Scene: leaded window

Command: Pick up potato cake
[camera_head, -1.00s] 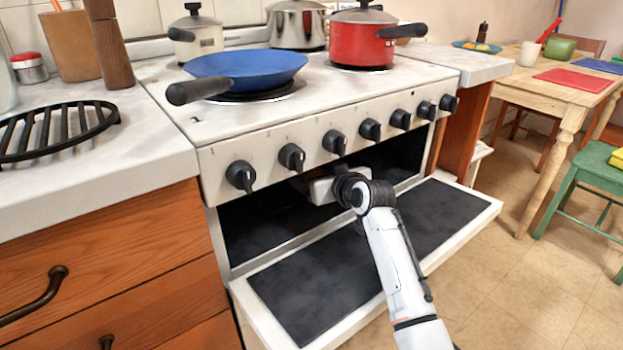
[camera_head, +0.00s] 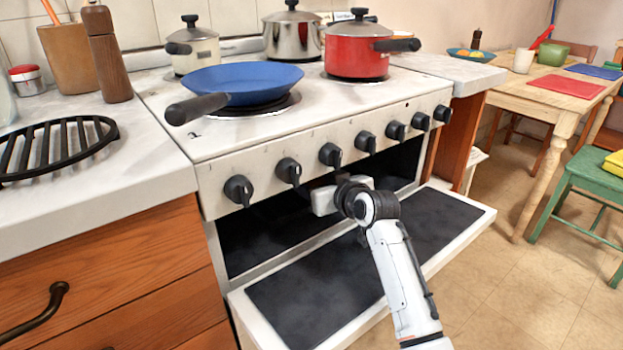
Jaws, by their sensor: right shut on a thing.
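No potato cake can be made out in this view. My right gripper (camera_head: 338,197) reaches into the oven opening, just under the row of knobs. Its white body shows, but its fingers point away from me and are hidden. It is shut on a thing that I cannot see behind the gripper. The oven (camera_head: 265,225) is open and dark inside, with its door (camera_head: 290,305) folded down below my right arm. My left gripper is not in view.
A blue frying pan (camera_head: 243,83), a red pot (camera_head: 357,52), a steel pot (camera_head: 291,38) and a cream pot (camera_head: 192,50) stand on the stove top. A black grate (camera_head: 55,150) lies on the left counter.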

